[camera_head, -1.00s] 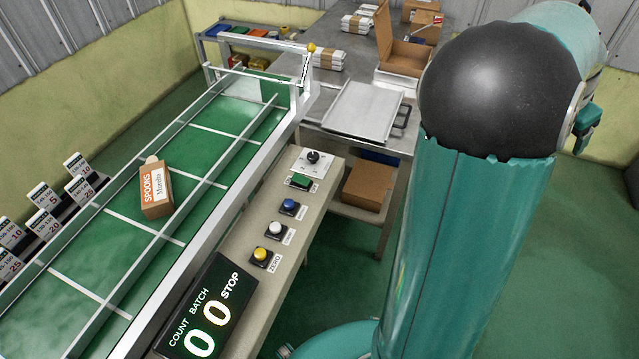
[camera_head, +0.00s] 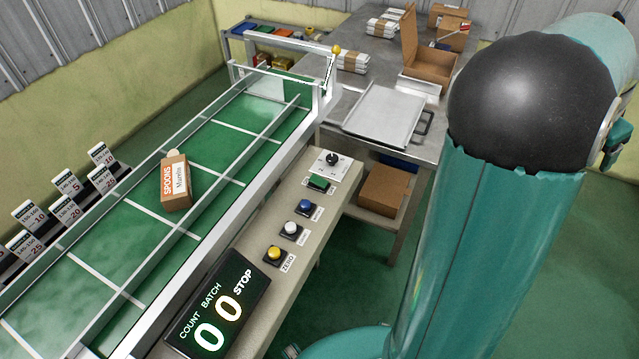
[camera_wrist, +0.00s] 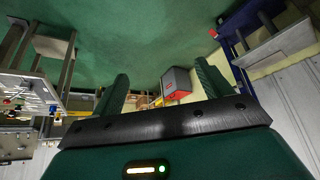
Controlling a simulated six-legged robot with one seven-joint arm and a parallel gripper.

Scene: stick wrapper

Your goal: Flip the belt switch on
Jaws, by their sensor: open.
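The control panel (camera_head: 300,225) runs along the near side of the green belt (camera_head: 205,150) in the head view. At its far end, a black knob (camera_head: 332,158) stands on a white plate. In front of it are a green switch (camera_head: 318,183) and blue (camera_head: 305,205), white (camera_head: 291,228) and yellow (camera_head: 274,252) buttons. I cannot read which one is the belt switch. The display (camera_head: 218,305) reads count 0, batch 0, STOP. My gripper (camera_wrist: 160,88) shows only in the wrist view, with its fingers apart and nothing between them, away from the panel.
A spoons box (camera_head: 176,182) lies on the belt. A steel table (camera_head: 365,75) with a metal tray (camera_head: 385,113) and an open carton (camera_head: 428,68) stands beyond the panel. A brown box (camera_head: 385,190) sits on a low shelf.

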